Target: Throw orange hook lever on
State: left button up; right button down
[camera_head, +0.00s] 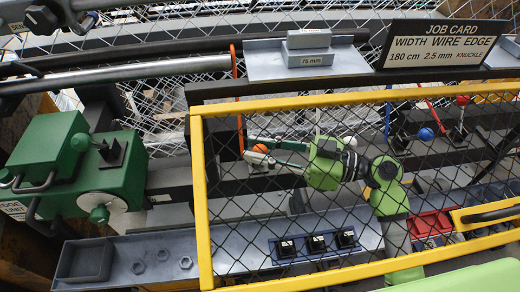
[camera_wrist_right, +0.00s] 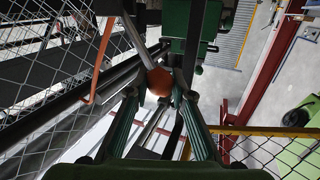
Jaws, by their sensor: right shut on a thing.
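The orange-knobbed lever shows as an orange ball (camera_head: 260,149) behind the yellow-framed mesh guard (camera_head: 202,190). My right gripper (camera_head: 252,149), green, reaches leftward behind the mesh and is shut on this lever. In the right wrist view the orange ball (camera_wrist_right: 160,82) lies between the fingertips (camera_wrist_right: 158,93), with a grey shaft running up from it. My left gripper is not in view.
A blue-knobbed lever (camera_head: 426,134) and a red-knobbed lever (camera_head: 462,101) stand to the right. A green machine unit (camera_head: 95,160) is at the left. A job card sign (camera_head: 442,42) stands at the upper right. Several black switches (camera_head: 316,243) sit below my gripper.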

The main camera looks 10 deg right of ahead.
jog(key=w+m+p, duration=0.1)
jog(key=w+r+m+g+h, duration=0.1)
jog(key=shift+w+r+m+p, duration=0.2)
jog(key=shift+w+m+p, duration=0.15)
jog(key=shift+w+m, duration=0.05)
jog(key=shift+w+r+m+g+h+p, duration=0.15)
jog(key=shift+w+m+g+h+p, duration=0.25)
jog(key=shift+w+m, duration=0.45)
jog(key=shift+w+m+p, duration=0.3)
jog(key=shift+w+m, duration=0.15)
jog(key=shift+w, duration=0.15)
